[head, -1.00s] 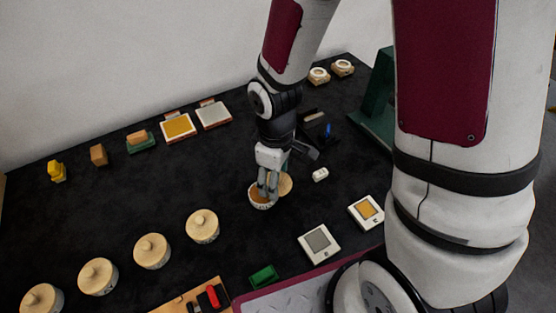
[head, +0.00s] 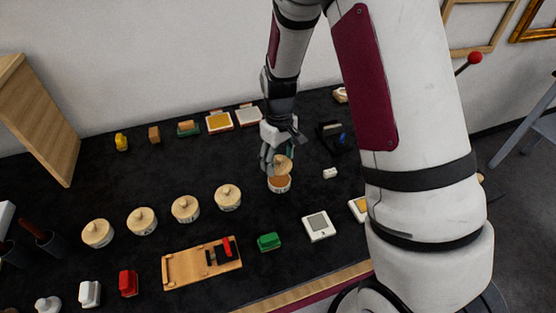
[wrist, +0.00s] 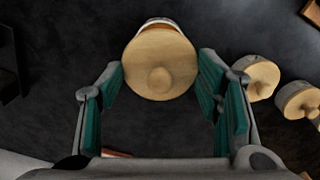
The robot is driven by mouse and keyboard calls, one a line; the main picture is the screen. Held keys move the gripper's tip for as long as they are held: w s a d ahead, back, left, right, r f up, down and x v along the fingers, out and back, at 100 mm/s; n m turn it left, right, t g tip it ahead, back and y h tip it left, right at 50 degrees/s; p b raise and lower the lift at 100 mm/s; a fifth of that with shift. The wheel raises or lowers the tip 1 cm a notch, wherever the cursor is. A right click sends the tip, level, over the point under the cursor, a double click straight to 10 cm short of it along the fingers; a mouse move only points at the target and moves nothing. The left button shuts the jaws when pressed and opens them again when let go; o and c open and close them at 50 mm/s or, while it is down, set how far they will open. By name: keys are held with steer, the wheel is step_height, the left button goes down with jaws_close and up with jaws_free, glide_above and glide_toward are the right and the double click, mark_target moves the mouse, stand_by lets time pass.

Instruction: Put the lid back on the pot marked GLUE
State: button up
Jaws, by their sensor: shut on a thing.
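My gripper (head: 274,160) is shut on a round pale wooden lid (head: 284,163) with a knob. The lid looks tilted at the rear of an open pot (head: 280,188), whose orange-brown inside shows in front of it. In the wrist view the lid (wrist: 160,55) lies between my two green-padded fingers, knob towards the camera. It covers most of the pot, and only a pale edge of the pot (wrist: 158,21) shows beyond it. I cannot tell whether lid and rim touch. The marking on the pot is too small to read.
Several lidded pots, the nearest (head: 228,197), stand in a row to the left. A small white block (head: 330,173) is to the right.

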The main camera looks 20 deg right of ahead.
steer(key=shift+f+b, duration=0.9)
steer(key=shift+f, duration=1.7)
steer(key=shift+f, duration=0.2)
stand_by(0.6)
steer(key=o, duration=1)
steer(key=o, duration=0.4)
steer(key=shift+o, duration=0.2)
steer(key=shift+r, duration=0.1)
steer(key=shift+r+p, duration=1.4)
steer(key=shift+r, duration=2.05)
